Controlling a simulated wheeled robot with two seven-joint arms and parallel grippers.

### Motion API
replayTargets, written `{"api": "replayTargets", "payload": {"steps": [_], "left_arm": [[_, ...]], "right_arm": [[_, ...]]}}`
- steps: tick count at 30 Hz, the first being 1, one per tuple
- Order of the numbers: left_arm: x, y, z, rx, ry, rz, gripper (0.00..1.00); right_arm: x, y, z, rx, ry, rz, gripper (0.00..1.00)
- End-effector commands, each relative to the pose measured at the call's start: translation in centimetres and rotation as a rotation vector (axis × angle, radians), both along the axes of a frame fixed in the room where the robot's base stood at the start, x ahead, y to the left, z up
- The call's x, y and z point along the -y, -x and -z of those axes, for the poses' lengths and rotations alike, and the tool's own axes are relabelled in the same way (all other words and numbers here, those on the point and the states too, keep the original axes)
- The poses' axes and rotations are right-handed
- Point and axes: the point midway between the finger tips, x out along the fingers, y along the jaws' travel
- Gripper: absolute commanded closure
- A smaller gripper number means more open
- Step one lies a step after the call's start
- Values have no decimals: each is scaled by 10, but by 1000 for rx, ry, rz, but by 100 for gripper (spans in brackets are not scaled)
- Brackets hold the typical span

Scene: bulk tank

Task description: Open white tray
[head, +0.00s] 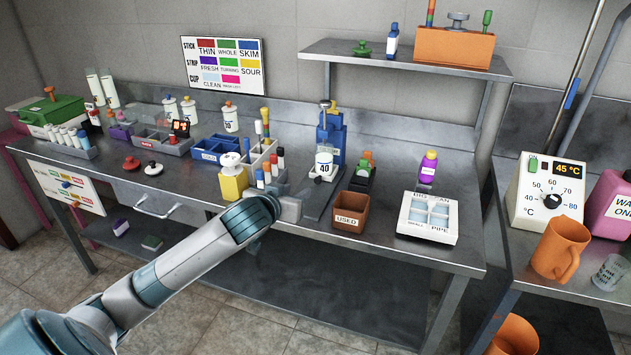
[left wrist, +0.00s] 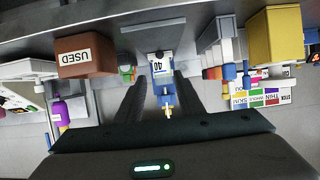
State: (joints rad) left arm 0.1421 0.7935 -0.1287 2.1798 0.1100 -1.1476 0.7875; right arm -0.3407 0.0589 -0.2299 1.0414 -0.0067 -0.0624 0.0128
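The white tray (head: 428,217) lies on the bench near its front right edge in the head view. It has pale blue compartments, and its front label is partly readable as "SMALL PIPE". Its white side also shows at the far left of the upside-down left wrist view (left wrist: 25,68). My left arm reaches from the lower left to the bench's front edge, left of the tray and apart from it. My left gripper (left wrist: 160,76) has its two dark fingers spread, with nothing between them. My right gripper is not in view.
A brown USED box (head: 351,212) stands left of the tray, and a purple bottle (head: 428,168) behind it. A blue stand (head: 331,135) with a white cup marked 40 is farther left. A drawer handle (head: 160,207) hangs below the bench. An orange jug (head: 560,248) is at right.

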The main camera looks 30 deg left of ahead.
Motion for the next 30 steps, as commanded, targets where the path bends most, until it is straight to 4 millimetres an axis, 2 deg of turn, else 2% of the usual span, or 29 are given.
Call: {"api": "replayTargets", "payload": {"steps": [5,11,30], "left_arm": [[-2,-7,3,-1,0,-1,65],[-6,-26,10,-1,-1,-2,65],[-28,-117,49,-1,-1,-2,65]], "right_arm": [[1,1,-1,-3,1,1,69],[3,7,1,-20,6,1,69],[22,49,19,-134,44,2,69]]}}
